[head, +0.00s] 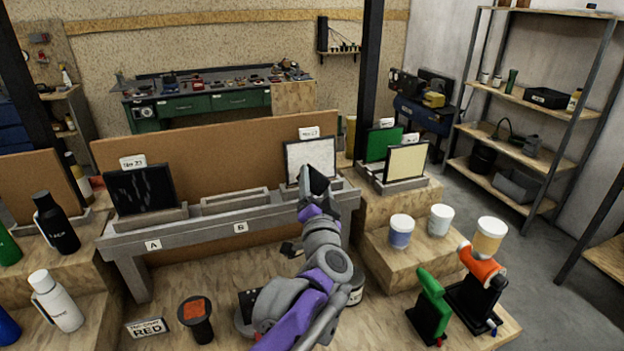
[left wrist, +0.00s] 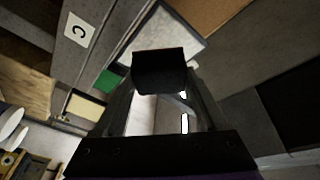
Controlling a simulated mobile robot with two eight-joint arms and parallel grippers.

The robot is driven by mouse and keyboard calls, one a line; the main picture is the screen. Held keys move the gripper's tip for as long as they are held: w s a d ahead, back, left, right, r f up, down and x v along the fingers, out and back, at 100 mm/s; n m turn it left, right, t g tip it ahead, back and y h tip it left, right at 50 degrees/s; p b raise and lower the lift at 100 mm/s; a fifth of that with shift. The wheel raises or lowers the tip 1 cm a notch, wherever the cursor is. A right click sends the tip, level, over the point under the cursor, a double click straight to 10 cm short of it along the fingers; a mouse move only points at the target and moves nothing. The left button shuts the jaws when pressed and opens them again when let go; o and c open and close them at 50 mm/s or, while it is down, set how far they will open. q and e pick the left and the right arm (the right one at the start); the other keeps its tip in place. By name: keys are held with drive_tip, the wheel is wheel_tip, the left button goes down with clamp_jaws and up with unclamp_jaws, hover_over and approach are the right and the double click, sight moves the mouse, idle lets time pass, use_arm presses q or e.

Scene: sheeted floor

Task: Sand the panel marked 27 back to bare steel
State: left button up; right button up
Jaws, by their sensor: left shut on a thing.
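A black panel with greyish marks (head: 144,190) stands in the slot marked A; the tag above it (head: 132,162) seems to read 27. A white speckled panel (head: 310,155) stands at the right end of the rack, its tag (head: 309,132) too small to read surely; it also shows in the left wrist view (left wrist: 185,32), near the C mark. My left gripper (head: 311,192) is shut on a black block (left wrist: 158,72), in front of the white panel's lower part. I cannot tell whether the block touches it. My right gripper is not in view.
The grey rack (head: 185,232) has an empty slot at B (head: 235,201). Green (head: 382,143) and cream (head: 405,163) panels stand to the right. Several tubs, including a blue-banded one (head: 401,231), and green (head: 432,300) and orange-topped (head: 480,275) tools are at right. Bottles (head: 57,222) stand left.

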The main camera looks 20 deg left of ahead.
use_arm(q)
drive_tip(key=shift+s+d, duration=0.25)
drive_tip(key=shift+s, duration=0.15)
drive_tip(key=shift+s+d+r, duration=0.15)
drive_tip(key=shift+s+d, duration=0.3)
drive_tip(key=shift+s, duration=0.15)
drive_tip(key=shift+s+d+r, duration=0.15)
drive_tip(key=shift+s+d, duration=0.25)
drive_tip(key=shift+s, duration=0.2)
